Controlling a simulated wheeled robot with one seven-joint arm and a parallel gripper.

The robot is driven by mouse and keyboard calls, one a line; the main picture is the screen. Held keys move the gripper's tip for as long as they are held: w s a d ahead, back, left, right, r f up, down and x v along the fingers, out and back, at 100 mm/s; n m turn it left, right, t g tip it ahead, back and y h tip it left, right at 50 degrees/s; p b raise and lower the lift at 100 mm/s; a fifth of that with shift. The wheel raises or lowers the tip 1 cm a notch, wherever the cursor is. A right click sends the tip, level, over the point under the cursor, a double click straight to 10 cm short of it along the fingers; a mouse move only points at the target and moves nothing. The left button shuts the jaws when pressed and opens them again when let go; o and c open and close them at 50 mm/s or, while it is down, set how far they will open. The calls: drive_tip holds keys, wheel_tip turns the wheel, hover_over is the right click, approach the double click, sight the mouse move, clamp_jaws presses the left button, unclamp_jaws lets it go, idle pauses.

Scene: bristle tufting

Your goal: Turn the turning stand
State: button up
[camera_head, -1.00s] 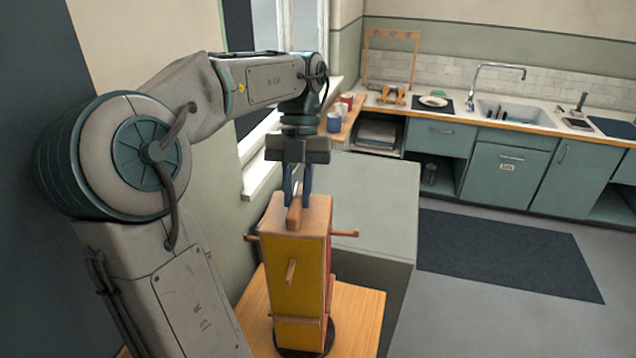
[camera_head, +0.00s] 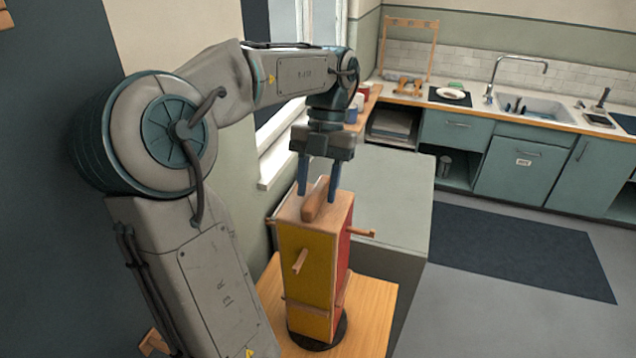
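The turning stand (camera_head: 308,262) is a tall upright block with a wooden top, a yellow face to the left and a red face to the right. Wooden pegs stick out of its sides. It stands on a dark round base (camera_head: 318,335). A wooden handle bar (camera_head: 313,205) lies along its top. My gripper (camera_head: 318,197) points down over the top. Its two blue fingers are spread, one on each side of the handle, with visible gaps. The stand's far sides are hidden.
The stand is on a small wooden table (camera_head: 372,308). A grey-topped cabinet (camera_head: 390,190) stands close behind it. A kitchen counter with a sink (camera_head: 535,107) runs along the back. A dark mat (camera_head: 530,250) lies on the open floor at right.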

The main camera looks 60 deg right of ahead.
drive_tip(key=shift+b+v, duration=0.3)
drive_tip(key=shift+v, duration=3.45)
drive_tip(key=shift+s, duration=0.1)
